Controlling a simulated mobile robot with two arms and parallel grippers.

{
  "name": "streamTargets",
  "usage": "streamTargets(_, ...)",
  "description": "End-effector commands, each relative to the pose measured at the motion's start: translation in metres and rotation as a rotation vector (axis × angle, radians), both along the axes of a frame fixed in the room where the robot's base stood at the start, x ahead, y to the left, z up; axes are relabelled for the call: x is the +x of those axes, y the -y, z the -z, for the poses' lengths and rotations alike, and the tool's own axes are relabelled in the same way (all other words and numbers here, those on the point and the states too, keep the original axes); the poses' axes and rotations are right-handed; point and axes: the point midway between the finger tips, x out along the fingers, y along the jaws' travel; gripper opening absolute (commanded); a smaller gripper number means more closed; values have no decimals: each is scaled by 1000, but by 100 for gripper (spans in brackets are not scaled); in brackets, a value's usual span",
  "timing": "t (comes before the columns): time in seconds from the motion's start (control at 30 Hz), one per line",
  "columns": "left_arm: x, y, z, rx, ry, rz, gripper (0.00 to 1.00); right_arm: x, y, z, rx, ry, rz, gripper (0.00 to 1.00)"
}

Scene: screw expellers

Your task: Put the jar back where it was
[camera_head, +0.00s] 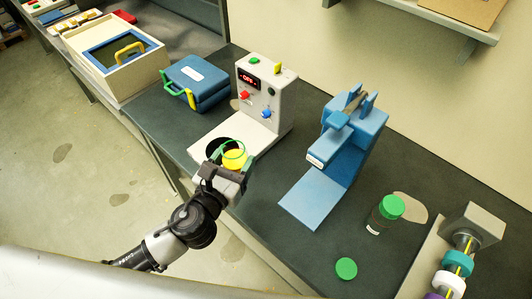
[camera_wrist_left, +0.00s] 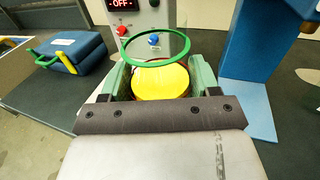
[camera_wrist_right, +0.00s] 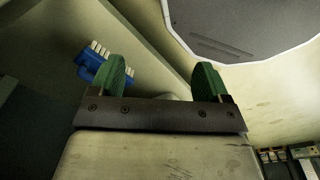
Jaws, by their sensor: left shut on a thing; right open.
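My left gripper (camera_head: 229,163) is shut on what looks like an open jar (camera_head: 235,159), with a yellow inside and a thin green ring at its top. In the left wrist view the jar (camera_wrist_left: 160,82) sits between the green fingers, seen from above; its sides are mostly hidden. It is at the front of the white machine (camera_head: 262,98), over or beside a dark round spot on its base. I cannot tell whether it touches the base. A second jar (camera_head: 376,222) with a green lid stands at the right. My right gripper (camera_wrist_right: 161,72) is open and empty.
A loose green lid (camera_head: 346,268) lies near the front edge. A blue press (camera_head: 340,150) stands right of the white machine. A blue case (camera_head: 196,80) is behind left. A rod with coloured rings (camera_head: 457,262) is far right. A blue brush (camera_wrist_right: 100,70) shows near my right gripper.

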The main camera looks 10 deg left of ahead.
Motion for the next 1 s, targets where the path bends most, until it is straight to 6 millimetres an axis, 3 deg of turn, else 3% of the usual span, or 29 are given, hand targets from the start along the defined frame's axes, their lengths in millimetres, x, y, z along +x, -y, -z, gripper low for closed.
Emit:
streamTargets(0.23, 38, 44, 0, 5, 8, 196, 28, -24, 11, 0, -16, -39, -4, 77)
streamTargets(0.6, 90, 101, 5, 2, 3, 499, 28, -14, 11, -2, -14, -22, -4, 77)
streamTargets(0.87, 102, 114, 10, -7, 0, 582, 28, -14, 10, -3, -14, -21, -3, 77)
streamTargets(1.0, 103, 116, 26, -7, -3, 592, 28, -14, 8, 9, -12, -20, -2, 77)
